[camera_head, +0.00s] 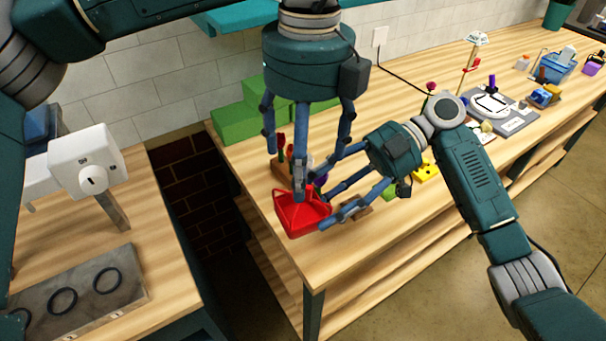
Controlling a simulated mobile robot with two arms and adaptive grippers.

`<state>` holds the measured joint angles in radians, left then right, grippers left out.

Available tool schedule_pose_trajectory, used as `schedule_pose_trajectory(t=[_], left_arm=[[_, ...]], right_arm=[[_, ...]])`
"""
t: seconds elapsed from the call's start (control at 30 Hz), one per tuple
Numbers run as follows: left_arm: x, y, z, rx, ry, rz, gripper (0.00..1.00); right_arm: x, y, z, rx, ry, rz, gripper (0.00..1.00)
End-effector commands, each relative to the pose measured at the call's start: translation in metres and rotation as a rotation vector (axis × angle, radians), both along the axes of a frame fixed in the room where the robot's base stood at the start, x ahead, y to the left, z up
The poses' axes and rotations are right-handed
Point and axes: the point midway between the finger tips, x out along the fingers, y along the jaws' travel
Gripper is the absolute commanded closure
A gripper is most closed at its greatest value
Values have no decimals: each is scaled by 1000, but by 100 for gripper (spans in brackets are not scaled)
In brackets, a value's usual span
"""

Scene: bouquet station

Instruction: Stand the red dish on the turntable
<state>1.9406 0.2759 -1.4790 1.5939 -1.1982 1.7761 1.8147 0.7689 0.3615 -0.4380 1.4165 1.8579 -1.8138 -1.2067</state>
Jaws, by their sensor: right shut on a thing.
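The red dish (292,214) is an angular, shallow red piece near the left end of the long wooden table, and it looks tilted. My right gripper (326,206) comes in from the right and is shut on the dish's right side. My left gripper (304,165) hangs from above with its fingers spread. Its middle finger overlaps the dish in the picture; I cannot tell whether it touches. The fingers hide part of the dish. I cannot make out the turntable for certain.
Green stepped blocks (240,122) stand behind the grippers. A yellow block with holes (427,171) lies right of my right gripper. A grey board (516,123) and a blue basket (557,68) are farther right. A gap separates the left counter (165,235).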

Motion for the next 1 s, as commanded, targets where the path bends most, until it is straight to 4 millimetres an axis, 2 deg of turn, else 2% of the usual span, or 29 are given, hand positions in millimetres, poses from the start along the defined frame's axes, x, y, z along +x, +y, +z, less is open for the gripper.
schedule_pose_trajectory(t=[0.13, 0.37, 1.0], left_arm=[[0, -1, 10, 0, -1, 0, 19], [0, 0, 12, 0, 0, 0, 19], [0, 0, 12, 0, 0, 0, 19]], right_arm=[[0, 0, 2, 4, -2, -2, 100], [-6, -9, 11, 2, -4, -72, 100], [-54, -72, 89, -1, -3, -626, 100]])
